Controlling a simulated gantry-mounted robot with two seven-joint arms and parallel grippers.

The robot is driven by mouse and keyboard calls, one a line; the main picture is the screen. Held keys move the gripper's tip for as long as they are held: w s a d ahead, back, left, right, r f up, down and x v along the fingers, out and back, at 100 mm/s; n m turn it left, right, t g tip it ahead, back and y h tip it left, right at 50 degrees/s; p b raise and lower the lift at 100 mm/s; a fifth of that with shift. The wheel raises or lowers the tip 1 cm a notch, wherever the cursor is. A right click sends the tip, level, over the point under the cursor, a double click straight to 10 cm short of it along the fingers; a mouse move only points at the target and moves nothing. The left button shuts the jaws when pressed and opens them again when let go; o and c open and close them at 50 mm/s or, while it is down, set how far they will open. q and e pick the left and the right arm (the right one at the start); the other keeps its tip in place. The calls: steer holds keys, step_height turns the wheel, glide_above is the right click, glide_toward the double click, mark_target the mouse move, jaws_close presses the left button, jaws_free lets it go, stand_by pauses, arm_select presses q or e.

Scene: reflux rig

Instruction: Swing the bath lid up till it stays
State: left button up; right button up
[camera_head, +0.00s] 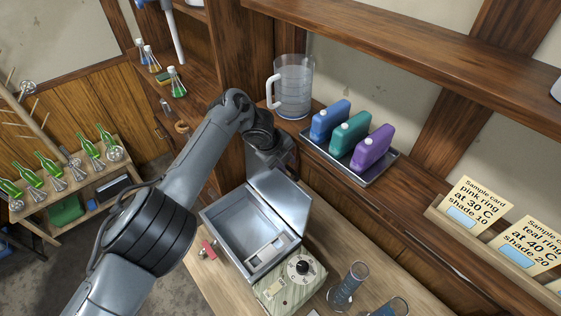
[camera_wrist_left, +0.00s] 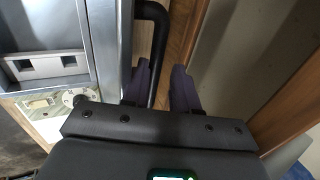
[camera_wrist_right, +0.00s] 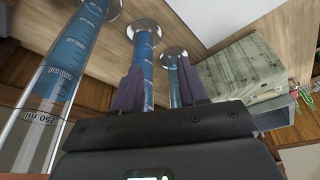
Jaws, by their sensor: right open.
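The bath (camera_head: 222,222) is an open metal box on the bench in the head view. Its lid (camera_head: 284,203) stands raised at the back right edge, roughly upright, with its inner face showing. My left gripper (camera_head: 270,164) is at the lid's far side, its fingertips hidden by the lid. In the left wrist view the fingers of my left gripper (camera_wrist_left: 168,88) are apart, with the lid's black handle (camera_wrist_left: 158,45) between them and a gap beside it. My right gripper (camera_wrist_right: 162,85) is open in its wrist view, in front of a blue-filled cylinder (camera_wrist_right: 144,65); it is outside the head view.
A control box with a dial (camera_head: 292,284) adjoins the bath's front. Measuring cylinders (camera_head: 346,287) stand to its right. Behind the lid, a shelf holds a clear jug (camera_head: 293,86) and a tray (camera_head: 385,172) of coloured bottles. Sample cards (camera_head: 475,204) stand at right.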

arm_select(q)
steer(key=o, duration=0.4)
steer(key=shift+t+h, duration=0.3)
steer(key=shift+t, duration=0.1)
steer(key=shift+d+r+p, duration=0.25)
steer(key=shift+r+p, duration=1)
steer(key=shift+p, duration=2.05)
steer(key=shift+d+r+p, duration=0.2)
steer(key=shift+r+p, duration=1.05)
steer(key=shift+p, duration=2)
steer(key=shift+s+a+r+p, duration=0.2)
steer(key=shift+r+p, duration=0.25)
steer(key=shift+p, duration=0.35)
steer(key=shift+w+r, duration=0.1)
steer(key=shift+w, duration=0.1)
steer(key=c, duration=0.4)
steer(key=shift+o, duration=0.4)
steer(key=shift+a, duration=0.2)
